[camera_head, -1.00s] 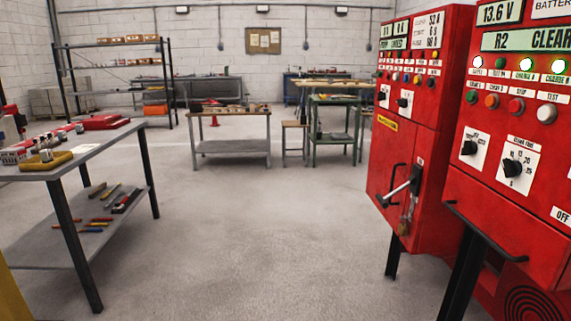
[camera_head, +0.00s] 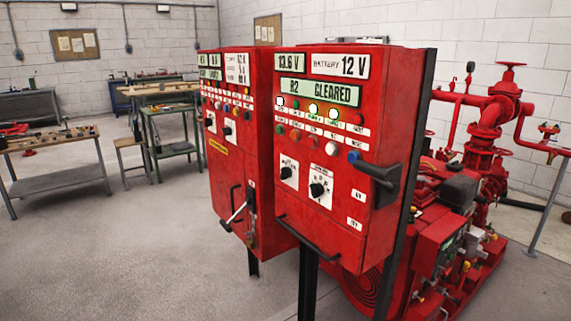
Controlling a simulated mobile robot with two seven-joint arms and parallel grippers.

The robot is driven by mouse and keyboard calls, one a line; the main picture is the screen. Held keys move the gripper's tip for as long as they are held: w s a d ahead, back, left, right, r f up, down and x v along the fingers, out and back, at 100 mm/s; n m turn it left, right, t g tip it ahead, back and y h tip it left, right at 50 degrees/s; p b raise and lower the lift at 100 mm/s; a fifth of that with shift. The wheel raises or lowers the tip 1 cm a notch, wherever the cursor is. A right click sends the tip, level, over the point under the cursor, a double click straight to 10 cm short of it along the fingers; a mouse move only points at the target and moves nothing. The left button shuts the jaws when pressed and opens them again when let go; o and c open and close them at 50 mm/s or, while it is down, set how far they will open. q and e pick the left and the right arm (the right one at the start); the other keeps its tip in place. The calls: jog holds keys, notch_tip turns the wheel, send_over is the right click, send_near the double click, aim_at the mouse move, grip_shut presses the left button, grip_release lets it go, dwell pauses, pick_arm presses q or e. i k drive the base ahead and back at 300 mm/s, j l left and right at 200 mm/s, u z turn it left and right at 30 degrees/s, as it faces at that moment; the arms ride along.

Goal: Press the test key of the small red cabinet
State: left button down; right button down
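Two red cabinets stand side by side on dark legs. The nearer red cabinet (camera_head: 335,225) has displays reading 13.6 V, BATTERY 12 V and R2 CLEARED, with a row of lamps below, some lit white. Under the lamps is a row of keys: green, orange, red, a white key (camera_head: 331,148) and a blue key (camera_head: 353,156); their labels are too small to read now. In the earlier view the label above the white key reads TEST. The farther red cabinet (camera_head: 222,165) stands behind it to the left.
A black handle (camera_head: 382,180) sticks out at the nearer cabinet's right side. A red pump set (camera_head: 455,215) with pipes stands to the right. Workbenches (camera_head: 55,186) stand at the left and back. The grey floor (camera_head: 130,260) in front of the cabinets is clear.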

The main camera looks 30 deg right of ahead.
aim_at(330, 149)
jog(key=z, duration=1.25)
